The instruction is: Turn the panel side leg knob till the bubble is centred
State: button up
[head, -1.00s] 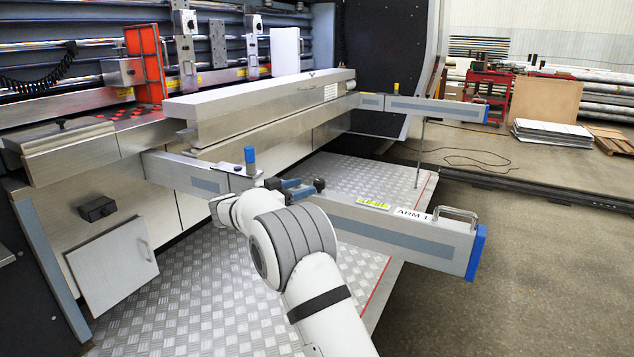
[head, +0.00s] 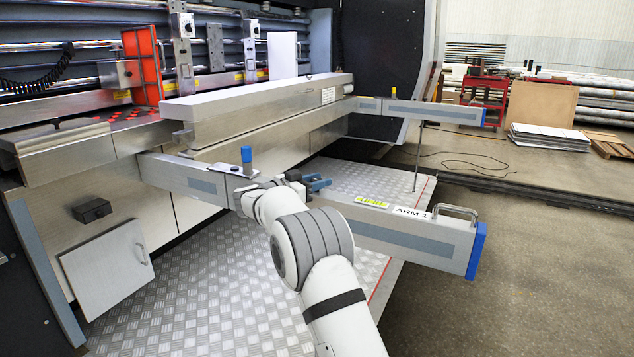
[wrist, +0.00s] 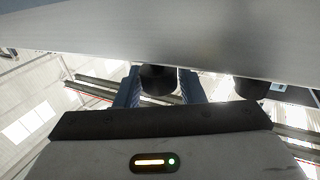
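Two dark round knobs stand on the near beam, ARM 1 (head: 408,238). In the wrist view, one knob (wrist: 158,78) is between my gripper's blue fingers and the other knob (wrist: 251,88) is off to the right. In the head view, the left knob (head: 292,176) shows beside my gripper (head: 317,183). My gripper is open around the right-hand knob. I cannot tell whether a finger touches it. A small yellow-green strip (head: 371,203) lies on the beam's top; its markings are too small to read, and no bubble can be made out.
A blue-topped peg (head: 246,158) stands on the beam left of my wrist. A metal handle (head: 455,213) rises near the beam's blue end (head: 476,251). A second beam (head: 433,112) lies behind.

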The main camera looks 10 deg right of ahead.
jog(key=c, duration=0.6)
jog(key=shift+n+t+y, duration=0.3)
jog(key=shift+t, duration=0.1)
